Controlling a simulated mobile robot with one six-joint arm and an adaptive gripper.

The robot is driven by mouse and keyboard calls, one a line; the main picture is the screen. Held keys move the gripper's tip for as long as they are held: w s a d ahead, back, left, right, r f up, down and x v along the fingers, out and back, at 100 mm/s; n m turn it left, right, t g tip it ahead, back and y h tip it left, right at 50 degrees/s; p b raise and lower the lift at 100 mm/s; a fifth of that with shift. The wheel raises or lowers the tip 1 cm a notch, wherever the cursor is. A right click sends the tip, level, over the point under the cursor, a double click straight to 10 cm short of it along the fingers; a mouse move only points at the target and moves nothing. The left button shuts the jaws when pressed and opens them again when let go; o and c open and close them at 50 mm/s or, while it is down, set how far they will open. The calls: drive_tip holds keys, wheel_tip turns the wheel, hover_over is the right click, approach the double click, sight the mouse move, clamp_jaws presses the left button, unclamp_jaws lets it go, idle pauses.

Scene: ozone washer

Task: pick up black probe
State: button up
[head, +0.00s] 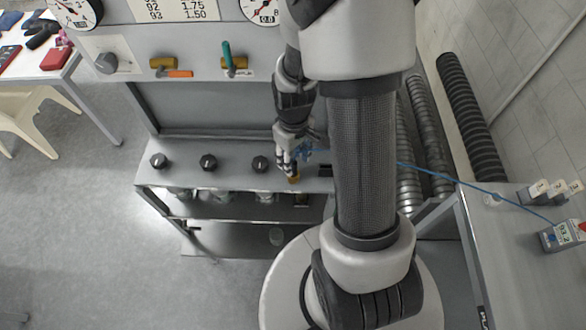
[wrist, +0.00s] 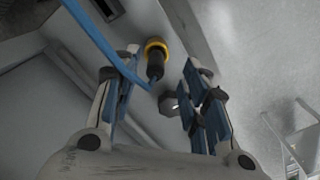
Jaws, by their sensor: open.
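The black probe (wrist: 155,66) shows in the wrist view, with a yellow ring (wrist: 156,46) at its far end and a blue cable at its near end. My gripper (wrist: 159,72) is open, with one finger on each side of the probe in the picture; I see no clear contact. In the head view my gripper (head: 288,160) hangs above the grey washer shelf, next to a small yellow part (head: 294,178). The probe itself is not clear there; my gripper hides much of that spot.
Black knobs (head: 208,162) line the shelf to the left. The blue cable (head: 463,182) runs behind my arm from a meter (head: 563,235) on the right table. Ribbed hoses (head: 470,118) stand at the right wall. Floor at left is clear.

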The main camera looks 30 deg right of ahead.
sight(293, 161)
drive_tip(key=f, duration=0.5)
drive_tip(key=shift+w+d+f, duration=0.15)
drive_tip(key=shift+w, duration=0.25)
drive_tip(key=shift+s, duration=0.1)
drive_tip(key=shift+c, duration=0.3)
clamp_jaws()
